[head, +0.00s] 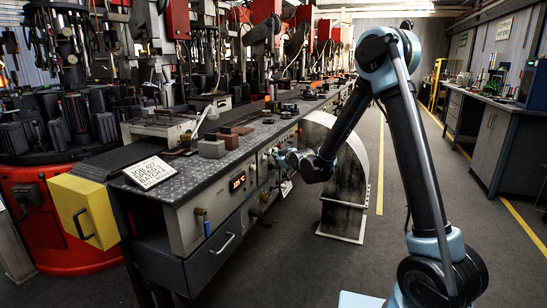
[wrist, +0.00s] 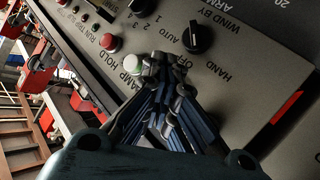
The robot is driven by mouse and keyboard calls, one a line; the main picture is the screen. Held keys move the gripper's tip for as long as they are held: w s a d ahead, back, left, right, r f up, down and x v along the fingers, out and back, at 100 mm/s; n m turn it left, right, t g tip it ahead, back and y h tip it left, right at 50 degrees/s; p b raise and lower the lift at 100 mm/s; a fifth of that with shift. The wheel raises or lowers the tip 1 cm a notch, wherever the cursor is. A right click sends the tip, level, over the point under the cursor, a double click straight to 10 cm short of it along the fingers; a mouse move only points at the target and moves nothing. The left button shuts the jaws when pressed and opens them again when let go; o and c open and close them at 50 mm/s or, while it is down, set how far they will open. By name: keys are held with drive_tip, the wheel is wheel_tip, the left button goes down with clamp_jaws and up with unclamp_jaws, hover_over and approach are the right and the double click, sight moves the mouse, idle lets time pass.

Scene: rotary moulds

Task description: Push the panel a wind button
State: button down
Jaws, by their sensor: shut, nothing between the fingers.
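The grey control panel (head: 215,200) is on the front of the long bench in the head view. My gripper (head: 283,158) is at the panel face further along the bench. In the wrist view the panel (wrist: 240,85) fills the upper right, with printed labels, black knobs and round buttons. My gripper (wrist: 165,65) is shut and empty, its fingertips close to a pale green button (wrist: 131,64). I cannot tell whether they touch it. A red button (wrist: 109,42) is up and left of it. A black knob (wrist: 197,38) is beside "HAND" and "AUTO".
A yellow box (head: 85,212) and a white sign (head: 155,172) are at the near end of the bench. A drawer handle (head: 222,245) sticks out below the panel. A curved metal guard (head: 345,185) stands close beside my arm. The floor to the right is clear.

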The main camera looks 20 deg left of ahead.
drive_tip(key=shift+a, duration=0.2)
idle(0.3)
drive_tip(key=shift+a+r, duration=0.1)
drive_tip(key=shift+a, duration=0.3)
drive_tip(key=shift+s+d, duration=0.1)
drive_tip(key=shift+d, duration=0.35)
idle(0.3)
drive_tip(key=d, duration=0.6)
drive_tip(key=shift+s, duration=0.2)
idle(0.5)
